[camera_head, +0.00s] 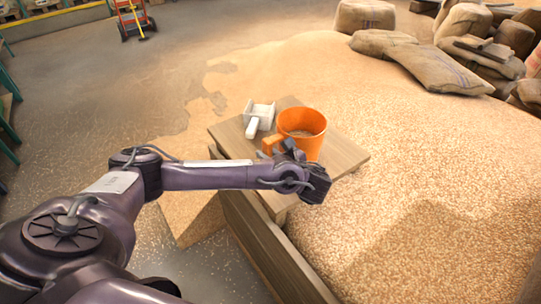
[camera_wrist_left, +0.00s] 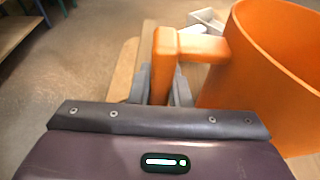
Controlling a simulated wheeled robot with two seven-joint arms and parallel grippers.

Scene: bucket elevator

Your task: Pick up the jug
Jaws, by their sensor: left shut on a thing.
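The orange jug (camera_head: 301,131) stands upright on a wooden board (camera_head: 343,152), with its handle toward the left. My left gripper (camera_head: 277,149) is at the handle side of the jug. In the left wrist view, the jug (camera_wrist_left: 268,75) fills the right side, and its handle (camera_wrist_left: 164,62) sits between the two grey fingers of my left gripper (camera_wrist_left: 160,88). The fingers are shut on the handle. The lower part of the jug is partly hidden by the gripper in the head view. My right gripper is not in view.
A white scoop (camera_head: 259,117) lies on the board left of the jug. A large grain heap (camera_head: 430,160) surrounds the board on the right and behind. Several filled sacks (camera_head: 425,65) lie at the back right. A red hand truck (camera_head: 133,18) stands far back on open floor.

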